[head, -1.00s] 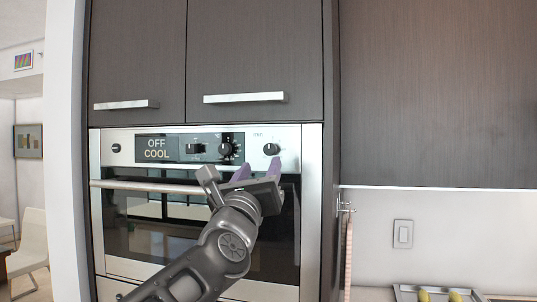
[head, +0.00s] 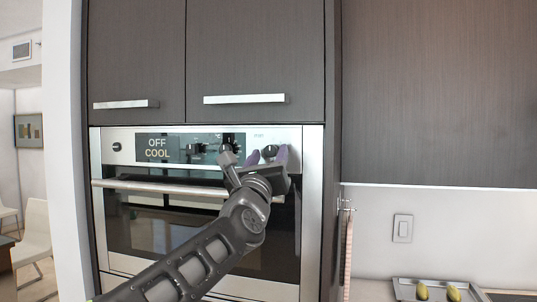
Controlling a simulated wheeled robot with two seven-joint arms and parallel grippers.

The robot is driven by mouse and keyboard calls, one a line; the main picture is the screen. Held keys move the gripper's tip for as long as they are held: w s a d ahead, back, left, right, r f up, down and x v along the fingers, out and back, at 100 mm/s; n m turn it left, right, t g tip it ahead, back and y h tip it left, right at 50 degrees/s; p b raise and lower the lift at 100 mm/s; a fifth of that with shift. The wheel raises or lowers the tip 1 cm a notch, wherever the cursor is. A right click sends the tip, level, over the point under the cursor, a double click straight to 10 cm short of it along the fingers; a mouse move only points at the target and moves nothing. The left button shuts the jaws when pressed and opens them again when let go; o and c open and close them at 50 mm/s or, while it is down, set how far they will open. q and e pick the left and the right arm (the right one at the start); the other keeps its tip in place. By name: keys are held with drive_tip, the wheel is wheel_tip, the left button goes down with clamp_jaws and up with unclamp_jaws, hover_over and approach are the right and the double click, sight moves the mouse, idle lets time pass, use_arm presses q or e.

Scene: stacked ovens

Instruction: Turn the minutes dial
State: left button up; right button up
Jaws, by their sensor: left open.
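The upper oven's steel control panel (head: 307,142) runs below the cabinets. Its display (head: 158,148) reads OFF COOL. My right gripper is not in view.
The oven door handle (head: 140,186) crosses below the panel, behind my left arm. Cabinet handles (head: 245,99) stick out above. A tall dark side panel (head: 331,230) bounds the oven at right. A tray (head: 436,291) with yellowish items lies on the right counter.

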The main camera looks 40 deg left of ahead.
use_arm(q)
drive_tip(key=shift+c, duration=0.5)
clamp_jaws()
